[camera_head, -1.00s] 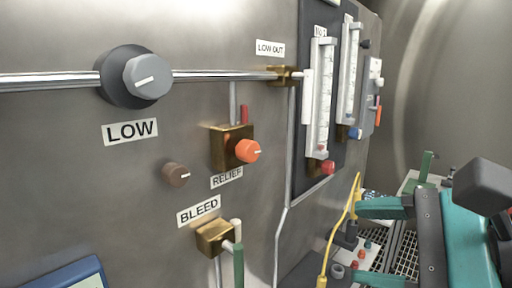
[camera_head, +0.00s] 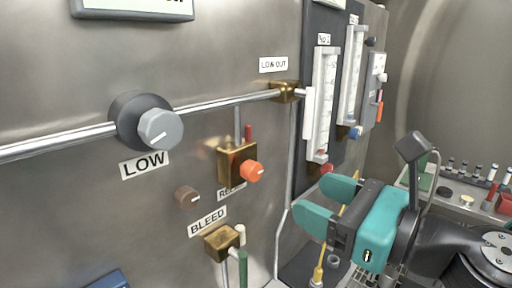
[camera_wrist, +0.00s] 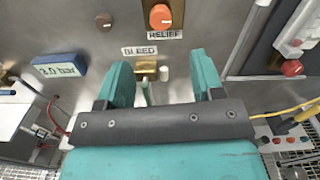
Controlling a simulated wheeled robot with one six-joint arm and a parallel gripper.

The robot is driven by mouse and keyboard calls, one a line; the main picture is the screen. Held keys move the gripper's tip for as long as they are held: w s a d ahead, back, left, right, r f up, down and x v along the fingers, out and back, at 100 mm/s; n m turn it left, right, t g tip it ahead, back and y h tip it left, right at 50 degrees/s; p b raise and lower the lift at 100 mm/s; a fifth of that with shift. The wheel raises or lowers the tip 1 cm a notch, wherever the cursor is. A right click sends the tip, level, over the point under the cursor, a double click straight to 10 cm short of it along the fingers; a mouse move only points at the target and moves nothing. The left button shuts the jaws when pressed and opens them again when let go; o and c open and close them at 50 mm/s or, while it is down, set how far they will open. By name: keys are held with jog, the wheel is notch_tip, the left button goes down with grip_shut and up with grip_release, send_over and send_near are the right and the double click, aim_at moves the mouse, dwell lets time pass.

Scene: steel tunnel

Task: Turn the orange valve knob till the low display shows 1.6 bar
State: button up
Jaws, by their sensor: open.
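The orange valve knob (camera_head: 252,171) sits on a brass block above the RELIEF label, with a pale pointer line on its face. In the wrist view the orange knob (camera_wrist: 160,17) is at the top, beyond my fingers. My gripper (camera_head: 328,205) is open and empty, to the right of the knob and apart from it. In the wrist view my gripper (camera_wrist: 165,75) has its teal fingers spread, with the BLEED fitting between them in the picture. A blue display (camera_wrist: 60,69) reads 2.0 bar in the wrist view; no LOW name shows on it.
The grey LOW knob (camera_head: 160,129) is on a steel pipe at left. A small brown knob (camera_head: 187,197) and the brass BLEED valve (camera_head: 222,242) are near the orange knob. Flow tubes (camera_head: 322,105) stand on a dark panel. A yellow cable (camera_wrist: 299,108) runs at right.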

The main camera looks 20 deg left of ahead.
aim_at(257, 173)
jog(key=p+x, duration=0.6)
jog(key=x, duration=0.5)
jog(key=shift+r, duration=0.2)
jog(key=shift+w+a+f+p, duration=0.15)
jog(key=shift+w+a+p, duration=0.05)
jog(key=shift+a+p, duration=0.2)
jog(key=c, duration=0.9)
